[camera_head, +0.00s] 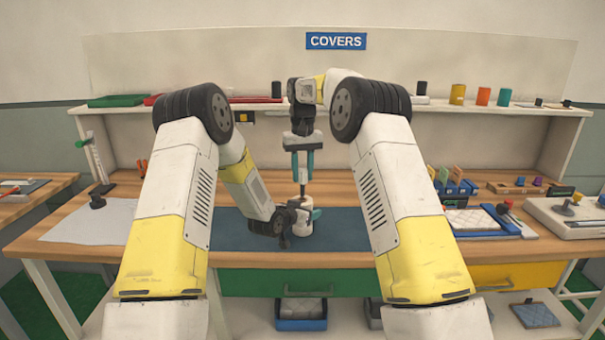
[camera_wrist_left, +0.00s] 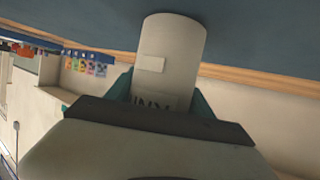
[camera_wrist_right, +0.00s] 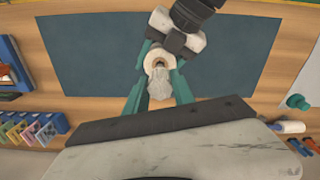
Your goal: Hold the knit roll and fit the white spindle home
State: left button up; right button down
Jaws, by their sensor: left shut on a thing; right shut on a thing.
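The knit roll (camera_head: 302,228) is a white cylinder standing on the dark blue mat. My left gripper (camera_head: 304,213) is shut around it from the side. In the left wrist view the roll (camera_wrist_left: 172,62) shows a label and partly hidden dark lettering between teal fingers. My right gripper (camera_head: 302,166) points down above the roll, its teal fingers closed together. In the right wrist view a whitish piece, seemingly the white spindle (camera_wrist_right: 160,88), is between its fingers, in line with the roll's ringed end (camera_wrist_right: 158,61). Whether spindle and roll touch is unclear. A thin dark shaft shows below the right fingers in the head view.
The blue mat (camera_head: 350,232) is clear around the roll. A pale cloth (camera_head: 85,222) lies at left. Colored cards (camera_head: 456,183) and a blue tray with a quilted pad (camera_head: 476,220) stand at right. A shelf (camera_head: 490,108) with colored cylinders runs behind.

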aim_at(302, 196)
jog(key=shift+f, duration=3)
jog(key=c, duration=1)
grip_release()
notch_tip(302, 196, up, 12)
pick_arm(q)
jog(key=o, duration=1.3)
jog(key=shift+o, duration=0.2)
